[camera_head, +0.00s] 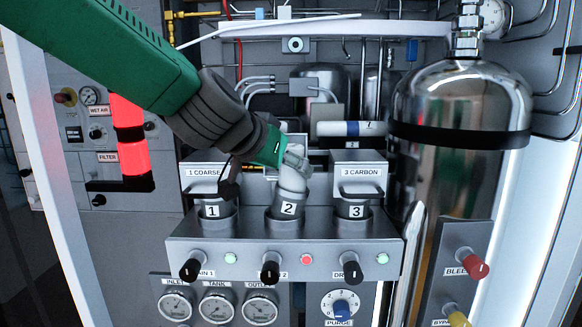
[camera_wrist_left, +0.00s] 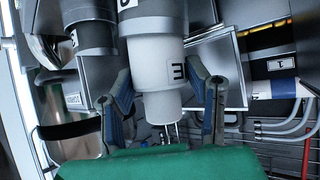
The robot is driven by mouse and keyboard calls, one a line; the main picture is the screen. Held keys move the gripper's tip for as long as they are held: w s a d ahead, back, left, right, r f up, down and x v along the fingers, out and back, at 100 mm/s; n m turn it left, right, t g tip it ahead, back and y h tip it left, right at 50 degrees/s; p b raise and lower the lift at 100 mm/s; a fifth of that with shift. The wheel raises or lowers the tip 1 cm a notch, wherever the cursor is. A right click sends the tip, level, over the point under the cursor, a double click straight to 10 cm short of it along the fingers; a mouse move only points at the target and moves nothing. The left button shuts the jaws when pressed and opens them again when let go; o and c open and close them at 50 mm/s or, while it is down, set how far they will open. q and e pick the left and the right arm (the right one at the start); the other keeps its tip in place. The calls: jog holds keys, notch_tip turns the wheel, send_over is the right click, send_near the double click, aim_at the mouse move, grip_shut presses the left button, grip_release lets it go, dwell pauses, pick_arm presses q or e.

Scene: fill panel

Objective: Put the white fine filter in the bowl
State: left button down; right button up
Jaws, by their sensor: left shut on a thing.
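The white fine filter (camera_head: 292,180) stands at the middle bowl (camera_head: 285,216), the one labelled 2, and looks slightly tilted. Its lower end appears to be at or inside the bowl's mouth; how deep I cannot tell. My left gripper (camera_head: 288,160) is shut on the filter's upper part from above and behind, partly hiding it. In the left wrist view the white filter (camera_wrist_left: 157,68) lies between my two fingers (camera_wrist_left: 160,85), with its wide end against the grey bowl (camera_wrist_left: 152,22). My right gripper is not in view.
Bowls 1 (camera_head: 212,214) and 3 (camera_head: 356,213) flank the middle one. A white cylinder with a blue band (camera_head: 338,129) lies behind. A red cylinder (camera_head: 131,140) stands at left and a steel tank (camera_head: 460,100) at right. Black-handled valves (camera_head: 270,270) line the front.

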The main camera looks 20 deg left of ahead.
pick_arm(q)
jog(key=c, duration=0.8)
grip_release()
jog(key=shift+a, duration=0.25)
jog(key=shift+c, duration=0.2)
jog(key=shift+s+a+r, duration=0.1)
jog(key=shift+s+a, duration=0.05)
jog(key=shift+a, duration=0.9)
jog(key=shift+s+d+r, duration=0.1)
jog(key=shift+s+r, duration=0.1)
jog(key=d+p+v, duration=0.1)
jog(key=p+v, duration=0.9)
jog(key=v, duration=0.1)
jog(key=shift+s, duration=0.2)
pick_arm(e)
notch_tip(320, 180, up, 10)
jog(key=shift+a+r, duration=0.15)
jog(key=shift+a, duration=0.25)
